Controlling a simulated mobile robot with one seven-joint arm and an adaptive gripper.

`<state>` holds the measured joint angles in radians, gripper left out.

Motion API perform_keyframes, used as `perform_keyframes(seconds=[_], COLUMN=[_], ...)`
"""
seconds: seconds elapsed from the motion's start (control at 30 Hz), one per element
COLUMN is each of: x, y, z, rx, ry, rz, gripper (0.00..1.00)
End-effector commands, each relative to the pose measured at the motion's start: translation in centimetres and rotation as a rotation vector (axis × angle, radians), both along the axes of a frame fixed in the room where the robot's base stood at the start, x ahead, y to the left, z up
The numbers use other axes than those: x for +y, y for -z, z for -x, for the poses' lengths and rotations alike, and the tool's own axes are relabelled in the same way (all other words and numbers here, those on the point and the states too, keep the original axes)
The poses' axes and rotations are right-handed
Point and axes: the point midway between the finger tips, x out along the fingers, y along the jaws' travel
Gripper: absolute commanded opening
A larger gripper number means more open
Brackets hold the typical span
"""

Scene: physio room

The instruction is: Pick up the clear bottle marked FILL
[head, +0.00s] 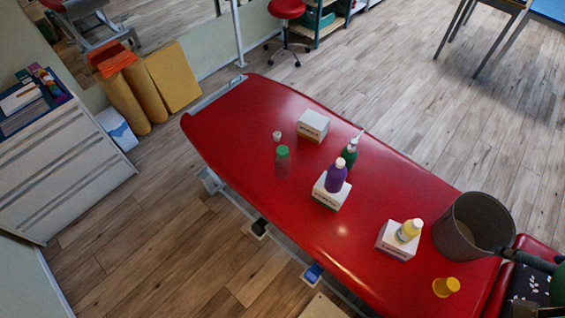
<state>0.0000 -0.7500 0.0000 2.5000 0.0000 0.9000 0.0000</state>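A clear bottle with a green cap (282,163) stands upright near the left long edge of the red treatment table (290,235). Its marking is too small to read, and it is the only see-through bottle I can make out. A small white-topped pot (277,136) stands just behind it. A white box (313,126) is behind it to the right. I cannot make out my gripper or its fingers in the head view.
A purple bottle (336,176) stands on a white box (330,196), with a green pump bottle (350,152) behind. A yellow bottle (408,231) is on another box (396,242). A grey bin (468,230) and yellow pot (446,287) stand right. Dark green shapes at the lower right are unclear.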

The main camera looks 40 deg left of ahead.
Motion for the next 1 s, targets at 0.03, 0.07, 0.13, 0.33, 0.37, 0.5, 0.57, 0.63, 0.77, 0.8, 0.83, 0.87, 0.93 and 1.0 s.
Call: perform_keyframes(seconds=[0.03, 0.07, 0.13, 0.33, 0.37, 0.5, 0.57, 0.63, 0.77, 0.8, 0.83, 0.87, 0.93, 1.0], x=[0.0, 0.0, 0.0, 0.1, 0.1, 0.7, 1.1, 1.8, 3.6, 4.3, 4.8, 5.5, 6.9, 8.5], y=[0.0, 0.0, 0.0, 0.0, 0.0, -0.2, -0.3, -0.4, -0.6, -0.7, -0.7, -0.7, -0.5, -0.4], z=[0.0, 0.0, 0.0, -0.1, -0.2, -1.0, -1.6, -2.6, -5.0, -5.8, -6.5, -7.1, -8.6, -10.1], rx=[0.000, 0.000, 0.000, 0.001, 0.001, 0.010, 0.017, 0.027, 0.048, 0.054, 0.059, 0.063, 0.075, 0.084], ry=[0.000, 0.000, 0.000, -0.006, -0.010, -0.059, -0.097, -0.159, -0.306, -0.359, -0.399, -0.441, -0.541, -0.640], rz=[0.000, 0.000, 0.000, 0.002, 0.003, 0.020, 0.034, 0.055, 0.105, 0.123, 0.136, 0.150, 0.182, 0.214], gripper=[0.73, 0.73, 0.73, 0.73, 0.73, 0.73, 0.73, 0.73, 0.73, 0.73, 0.73, 0.73, 0.73, 0.73])
